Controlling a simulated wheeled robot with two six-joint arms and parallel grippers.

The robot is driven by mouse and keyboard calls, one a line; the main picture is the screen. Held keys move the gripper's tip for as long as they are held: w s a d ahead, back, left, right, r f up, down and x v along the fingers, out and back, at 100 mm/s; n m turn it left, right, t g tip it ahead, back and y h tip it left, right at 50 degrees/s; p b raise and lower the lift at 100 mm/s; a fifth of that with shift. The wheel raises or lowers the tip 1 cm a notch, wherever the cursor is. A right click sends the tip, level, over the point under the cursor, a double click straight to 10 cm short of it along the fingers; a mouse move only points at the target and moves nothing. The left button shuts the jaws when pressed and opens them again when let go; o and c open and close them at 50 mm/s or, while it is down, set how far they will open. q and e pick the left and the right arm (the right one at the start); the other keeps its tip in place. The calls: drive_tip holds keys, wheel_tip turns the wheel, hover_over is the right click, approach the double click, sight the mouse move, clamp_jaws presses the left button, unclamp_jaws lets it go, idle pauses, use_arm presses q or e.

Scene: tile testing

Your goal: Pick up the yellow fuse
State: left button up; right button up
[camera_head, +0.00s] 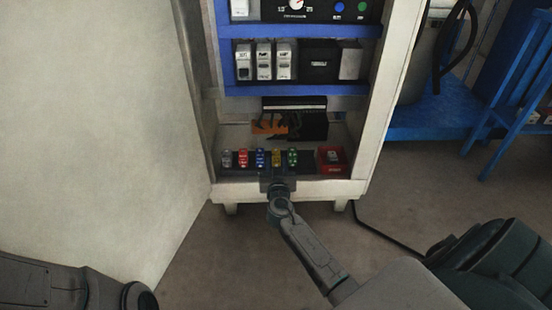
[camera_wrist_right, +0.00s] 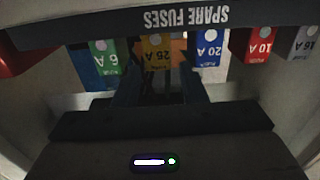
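The yellow fuse (camera_head: 276,157), marked 25 A, stands in the dark spare-fuse rack (camera_head: 249,171) on the cabinet's bottom shelf, between the blue and green fuses. In the right wrist view the yellow fuse (camera_wrist_right: 158,57) appears upside down, centred between my two dark fingers. My right gripper (camera_head: 277,180) is at the front of the rack, in line with the yellow fuse. In the wrist view the right gripper (camera_wrist_right: 158,80) looks open, with a finger to each side of the fuse; whether either touches it is unclear. My left gripper is out of view.
Green (camera_head: 292,157), blue (camera_head: 260,158), red (camera_head: 243,158) and grey (camera_head: 227,159) fuses stand close beside it. A red box (camera_head: 332,168) is to the right. A dark box (camera_head: 310,122) stands behind. A blue shelf (camera_head: 300,90) is above, and cabinet walls close both sides.

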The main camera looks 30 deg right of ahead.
sight(276, 159)
drive_tip(key=shift+b+x, duration=0.65)
drive_tip(key=shift+x, duration=2.1)
drive_tip(key=c, duration=0.8)
